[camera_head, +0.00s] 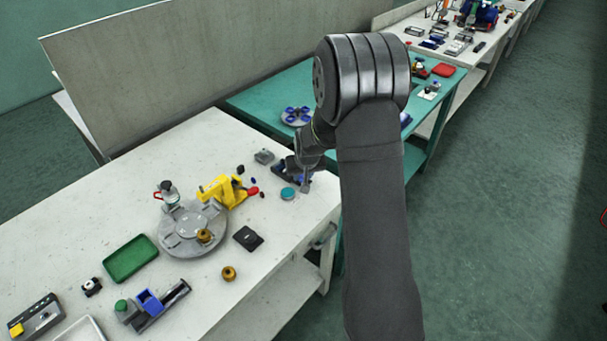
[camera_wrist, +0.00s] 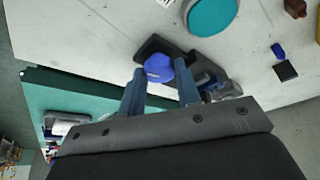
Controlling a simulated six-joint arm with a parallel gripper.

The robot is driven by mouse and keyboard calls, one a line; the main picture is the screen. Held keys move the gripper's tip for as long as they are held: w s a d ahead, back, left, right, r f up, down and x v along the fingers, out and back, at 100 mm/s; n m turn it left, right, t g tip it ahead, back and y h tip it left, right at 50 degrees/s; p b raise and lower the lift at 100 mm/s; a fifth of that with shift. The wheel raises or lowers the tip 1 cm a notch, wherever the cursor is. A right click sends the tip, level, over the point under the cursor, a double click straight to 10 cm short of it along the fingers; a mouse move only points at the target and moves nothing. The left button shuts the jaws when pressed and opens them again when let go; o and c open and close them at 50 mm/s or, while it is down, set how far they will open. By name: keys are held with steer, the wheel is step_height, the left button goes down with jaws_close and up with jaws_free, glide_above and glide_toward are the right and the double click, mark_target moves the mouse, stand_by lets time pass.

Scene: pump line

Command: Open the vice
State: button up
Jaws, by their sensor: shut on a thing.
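The device in my grip, which I take for the vice (camera_head: 281,172), has a dark base and grey metal parts and lies near the far right corner of the white bench. In the wrist view, its rounded blue part (camera_wrist: 158,68) is between the two fingers of my gripper (camera_wrist: 160,84). My gripper (camera_head: 304,186) is shut on this blue part. The grey metal parts show to the right, partly behind the right finger. In the head view my wrist and fingers hide part of the device, and its jaw gap cannot be made out.
A teal disc (camera_head: 287,193) lies close beside the device. A yellow clamp (camera_head: 222,190), a round grey fixture (camera_head: 183,245), a black square piece (camera_head: 248,238) and a green tray (camera_head: 130,258) are further left. A blue-and-grey device (camera_head: 150,302) is near the front. A teal table (camera_head: 250,98) stands behind.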

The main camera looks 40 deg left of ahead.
steer(key=shift+m, duration=0.7)
steer(key=o, duration=0.7)
steer(key=v, duration=1.7)
steer(key=shift+s+a+r, duration=0.15)
steer(key=shift+s+a, duration=0.05)
steer(key=shift+s, duration=0.15)
steer(key=shift+r, duration=0.2)
steer(key=shift+c, duration=0.2)
steer(key=x, duration=1.7)
steer(key=shift+w+d+f, duration=0.15)
steer(key=shift+w+f, duration=0.1)
steer(key=shift+w, duration=0.1)
